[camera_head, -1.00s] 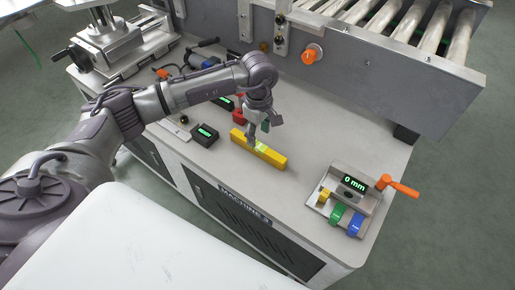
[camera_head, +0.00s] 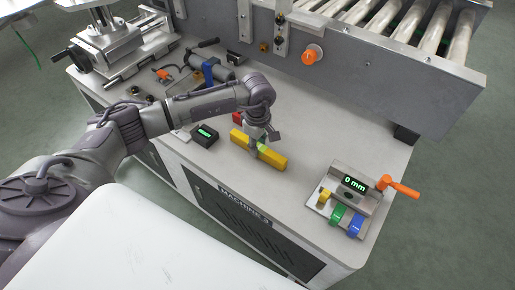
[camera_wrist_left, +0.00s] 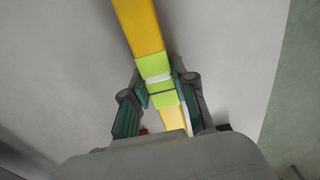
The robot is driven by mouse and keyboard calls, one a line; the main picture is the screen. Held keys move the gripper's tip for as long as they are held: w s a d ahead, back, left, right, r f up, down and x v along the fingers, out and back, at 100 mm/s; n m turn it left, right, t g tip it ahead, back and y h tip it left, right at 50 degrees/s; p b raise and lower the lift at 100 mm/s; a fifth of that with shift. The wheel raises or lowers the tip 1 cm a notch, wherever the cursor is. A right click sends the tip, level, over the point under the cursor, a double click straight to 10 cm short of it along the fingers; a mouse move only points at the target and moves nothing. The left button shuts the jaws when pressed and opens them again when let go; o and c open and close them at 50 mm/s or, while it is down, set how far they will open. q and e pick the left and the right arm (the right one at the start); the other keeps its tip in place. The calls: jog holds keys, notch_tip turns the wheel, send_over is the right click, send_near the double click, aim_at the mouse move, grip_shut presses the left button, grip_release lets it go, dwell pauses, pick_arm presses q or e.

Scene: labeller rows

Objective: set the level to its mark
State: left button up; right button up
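The level is a long yellow bar (camera_head: 270,158) with a lime-green middle section, lying on the grey bench top. In the left wrist view the bar (camera_wrist_left: 138,28) runs down between my fingers, with its lime-green part (camera_wrist_left: 155,68) just ahead of the fingertips. My left gripper (camera_head: 258,146) is down at the bar's middle, and its fingers (camera_wrist_left: 160,90) stand one on each side of it. The frames do not show clearly whether the pads press on it. The mark cannot be made out. My right gripper is not in view.
A fixture with a "0 mm" display (camera_head: 355,184), orange crank (camera_head: 402,189) and coloured clamps stands to the right. A small black display box (camera_head: 205,134) sits left of the bar. A red object (camera_head: 237,118) is behind it. The roller conveyor's side wall (camera_head: 380,85) bounds the back.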

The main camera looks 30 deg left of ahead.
pick_arm(q)
grip_shut()
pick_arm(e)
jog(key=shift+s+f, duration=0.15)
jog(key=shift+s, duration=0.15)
